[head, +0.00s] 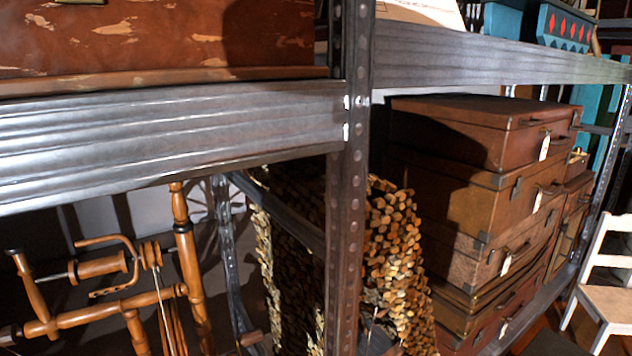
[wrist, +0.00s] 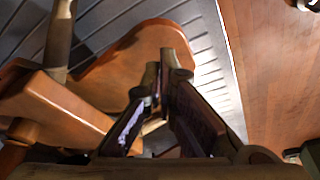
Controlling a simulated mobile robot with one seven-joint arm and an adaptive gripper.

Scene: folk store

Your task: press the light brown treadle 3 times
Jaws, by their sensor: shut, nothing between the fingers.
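In the wrist view, a light brown, rounded wooden board (wrist: 125,62), which looks like the treadle, lies beyond my fingers over a grey ribbed surface. My gripper (wrist: 162,72) is shut and empty, its dark fingertips over the board's right part in the picture. I cannot tell whether they touch it. The fingers hide part of the board. In the head view, the wooden spinning wheel (head: 70,318) stands at lower left under a metal shelf; its lower part and treadle are out of frame there, and so is my gripper.
In the wrist view, a thick wooden bar (wrist: 55,105) and an upright post (wrist: 60,38) crowd the left side. A reddish-brown wooden surface (wrist: 275,65) lies at right. In the head view, a metal upright (head: 348,180), stacked suitcases (head: 470,190) and a white chair (head: 608,295) stand around.

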